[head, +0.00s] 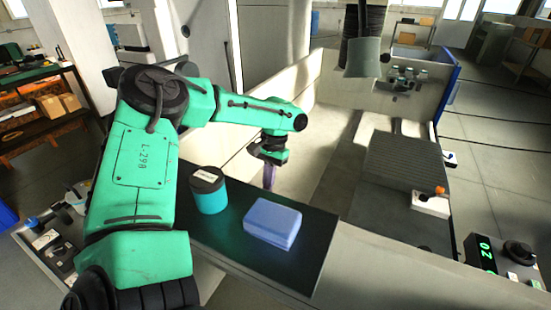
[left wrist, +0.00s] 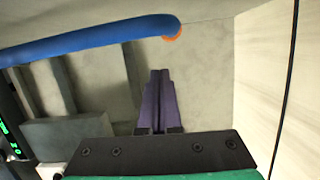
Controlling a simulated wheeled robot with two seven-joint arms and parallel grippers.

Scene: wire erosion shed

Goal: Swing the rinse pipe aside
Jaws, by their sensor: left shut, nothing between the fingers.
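The rinse pipe (left wrist: 90,38) is a blue tube with an orange end (left wrist: 173,31). In the left wrist view it runs from the left edge across the top and ends just above my fingertips in the picture. I cannot make it out in the head view. My left gripper (head: 269,184) has purple fingers and points down inside the light-walled tank, near its front wall. In the left wrist view its fingers (left wrist: 159,75) are together with nothing between them. The pipe looks apart from them. My right gripper is not in view.
A dark shelf (head: 310,262) in front holds a teal tin (head: 209,194) and a blue block (head: 272,222). A grey machine head (head: 364,58) hangs over the tank. A dark grey block (head: 405,165) stands in the tank's right part. The tank floor (head: 325,160) between is clear.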

